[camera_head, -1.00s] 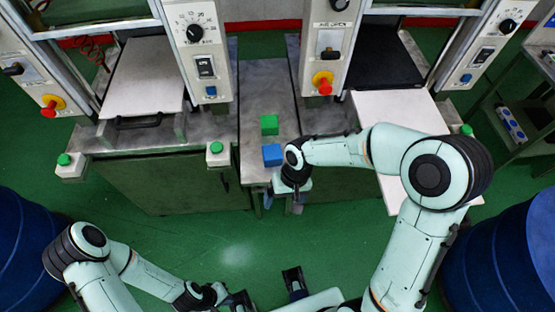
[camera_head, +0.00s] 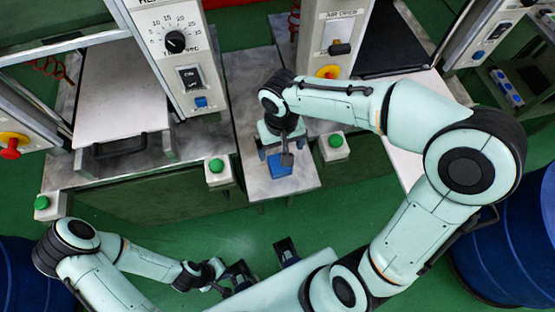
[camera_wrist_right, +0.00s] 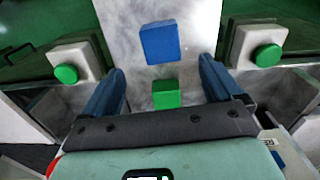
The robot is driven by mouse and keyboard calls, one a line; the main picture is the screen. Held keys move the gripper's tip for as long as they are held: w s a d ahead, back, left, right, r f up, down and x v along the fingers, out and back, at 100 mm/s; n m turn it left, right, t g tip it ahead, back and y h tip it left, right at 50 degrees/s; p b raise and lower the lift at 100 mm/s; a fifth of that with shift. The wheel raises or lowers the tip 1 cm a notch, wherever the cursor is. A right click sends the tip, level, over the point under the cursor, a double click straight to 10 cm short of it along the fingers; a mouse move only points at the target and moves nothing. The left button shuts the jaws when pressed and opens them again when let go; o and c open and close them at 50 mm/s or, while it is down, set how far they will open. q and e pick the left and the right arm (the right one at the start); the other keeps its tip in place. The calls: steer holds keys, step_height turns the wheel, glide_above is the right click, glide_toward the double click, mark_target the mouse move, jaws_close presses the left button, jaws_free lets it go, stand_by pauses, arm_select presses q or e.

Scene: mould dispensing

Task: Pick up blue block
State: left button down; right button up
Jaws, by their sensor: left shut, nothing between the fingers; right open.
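The blue block (camera_head: 279,168) lies on the grey metal table (camera_head: 300,182), near its front edge, partly covered by my right gripper (camera_head: 282,152) in the head view. In the right wrist view the blue block (camera_wrist_right: 160,42) is whole, ahead of and roughly between the open fingers of my right gripper (camera_wrist_right: 160,82); it is not gripped. A green block (camera_wrist_right: 166,95) lies nearer the gripper's palm in that view and is hidden by my right arm in the head view. My left gripper (camera_head: 240,276) is shut and empty, low in the head view, away from the blocks.
Green-button boxes stand on both sides of the table, left (camera_head: 217,172) and right (camera_head: 332,147). A control panel with a dial (camera_head: 175,55) rises at the left, and an air panel (camera_head: 340,35) behind my right arm. Blue drums (camera_head: 510,250) flank me. Green floor lies in front.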

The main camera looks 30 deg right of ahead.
mark_target(277, 171)
step_height(277, 171, down, 10)
steer(key=shift+r+b, duration=0.15)
steer(key=shift+b, duration=0.3)
steer(key=shift+a, duration=0.1)
steer(key=c, duration=1.6)
steer(key=shift+r, duration=0.1)
steer(key=shift+c, duration=0.2)
steer(key=shift+r, duration=0.1)
